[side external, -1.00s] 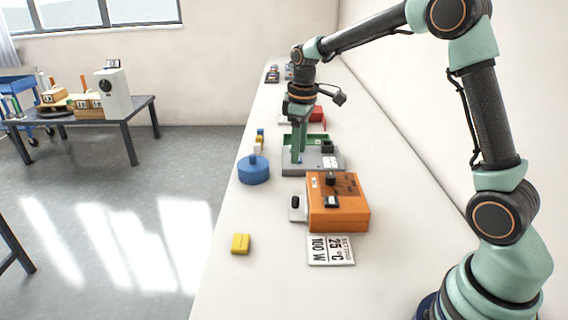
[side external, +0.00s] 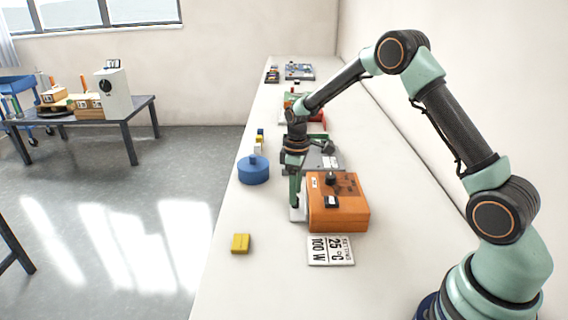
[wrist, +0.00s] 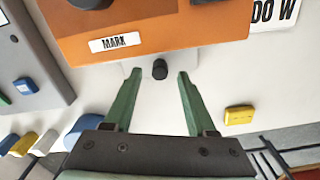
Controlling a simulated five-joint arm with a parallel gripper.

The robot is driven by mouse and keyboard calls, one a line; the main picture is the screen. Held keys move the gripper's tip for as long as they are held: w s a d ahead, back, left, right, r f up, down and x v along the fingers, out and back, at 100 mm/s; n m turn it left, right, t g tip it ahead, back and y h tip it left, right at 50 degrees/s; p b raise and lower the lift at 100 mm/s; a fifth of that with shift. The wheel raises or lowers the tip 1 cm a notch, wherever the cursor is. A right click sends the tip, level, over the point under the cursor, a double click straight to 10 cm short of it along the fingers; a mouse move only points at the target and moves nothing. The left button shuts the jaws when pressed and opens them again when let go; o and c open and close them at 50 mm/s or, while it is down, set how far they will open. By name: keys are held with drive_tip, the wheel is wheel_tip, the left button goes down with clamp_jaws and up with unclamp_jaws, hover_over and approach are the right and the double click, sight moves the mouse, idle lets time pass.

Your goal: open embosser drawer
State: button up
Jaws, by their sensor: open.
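The orange box (side external: 340,205), labelled MARK in the wrist view (wrist: 180,25), looks like the embosser. A pale plate or drawer front (wrist: 132,68) shows at the foot of its front face, with a small black knob (wrist: 160,69). My gripper (wrist: 159,75) is open, its two green fingers pointing at the box. The knob stands between the fingertips with a gap on both sides. In the side view my gripper (side external: 295,204) is low at the box's left side and partly covers the plate (side external: 299,217) and the knob.
A blue round container (side external: 253,171) stands left of my gripper. A yellow block (side external: 241,243) and a printed settings card (side external: 330,250) lie nearer the camera. A grey device (side external: 322,158) is just behind the box. The bench's left edge is close.

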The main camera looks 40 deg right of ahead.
drive_tip(key=shift+f, duration=0.8)
clamp_jaws()
idle(1.0)
